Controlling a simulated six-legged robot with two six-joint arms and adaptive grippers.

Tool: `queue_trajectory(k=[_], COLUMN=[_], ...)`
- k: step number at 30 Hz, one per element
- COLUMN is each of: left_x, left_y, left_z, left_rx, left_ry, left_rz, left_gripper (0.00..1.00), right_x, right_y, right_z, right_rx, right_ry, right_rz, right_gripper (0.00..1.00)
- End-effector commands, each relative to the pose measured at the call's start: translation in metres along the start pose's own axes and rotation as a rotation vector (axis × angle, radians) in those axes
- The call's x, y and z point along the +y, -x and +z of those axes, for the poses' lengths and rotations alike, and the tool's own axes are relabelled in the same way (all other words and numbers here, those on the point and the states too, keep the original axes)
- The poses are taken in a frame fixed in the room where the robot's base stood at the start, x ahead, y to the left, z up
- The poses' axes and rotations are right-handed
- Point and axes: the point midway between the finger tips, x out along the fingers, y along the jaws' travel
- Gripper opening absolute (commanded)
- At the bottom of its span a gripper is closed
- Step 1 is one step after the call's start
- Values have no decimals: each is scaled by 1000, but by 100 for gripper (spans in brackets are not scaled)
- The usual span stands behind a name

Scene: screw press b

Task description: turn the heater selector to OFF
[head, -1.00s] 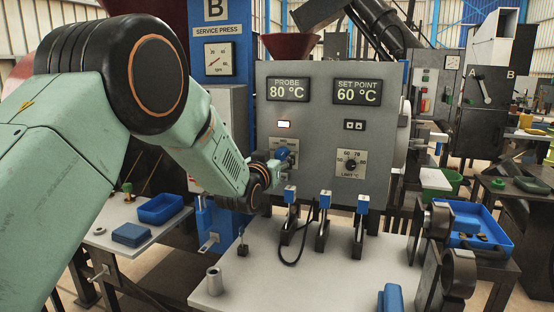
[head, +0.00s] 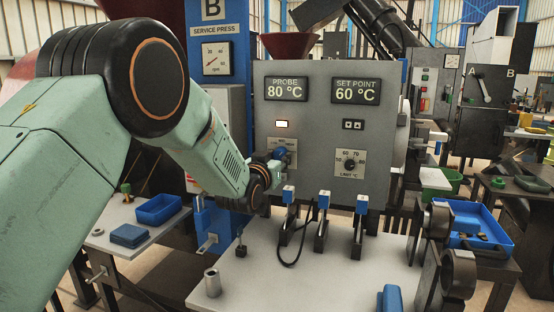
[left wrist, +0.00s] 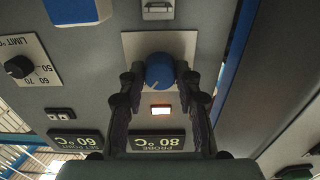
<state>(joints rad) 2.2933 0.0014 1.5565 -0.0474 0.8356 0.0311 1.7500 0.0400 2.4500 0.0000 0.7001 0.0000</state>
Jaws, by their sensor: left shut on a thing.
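The heater selector appears to be the round blue knob (left wrist: 159,70) on a pale plate of the grey panel, shown upside down in the left wrist view. In the head view the knob (head: 280,154) is partly covered by my left gripper. My left gripper (left wrist: 160,80) has its two dark fingers on either side of the knob and is shut on it. The knob's pointer and plate lettering cannot be read. A lit lamp (left wrist: 161,112) is beside the knob; it also shows in the head view (head: 282,124). My right gripper is not in view.
The panel carries a PROBE 80 °C display (head: 287,88), a SET POINT 60 °C display (head: 356,91) and a limit dial (head: 350,162). Several blue-topped clamps (head: 324,202) stand below it on the pale bench (head: 340,280). A blue tray (head: 160,208) is at left.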

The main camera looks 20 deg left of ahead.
Motion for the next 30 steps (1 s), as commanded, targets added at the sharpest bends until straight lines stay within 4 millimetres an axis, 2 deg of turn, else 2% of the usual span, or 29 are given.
queue_trajectory(k=[11, 30], left_x=[0, 2], left_y=[0, 0], left_z=[1, 0], left_rx=[-5, -5], left_ry=[110, 689], left_rz=[0, -1], left_gripper=[2, 2], right_x=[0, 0], right_y=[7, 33], right_z=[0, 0], right_rx=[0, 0], right_ry=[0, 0], right_rz=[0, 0], right_gripper=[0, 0])
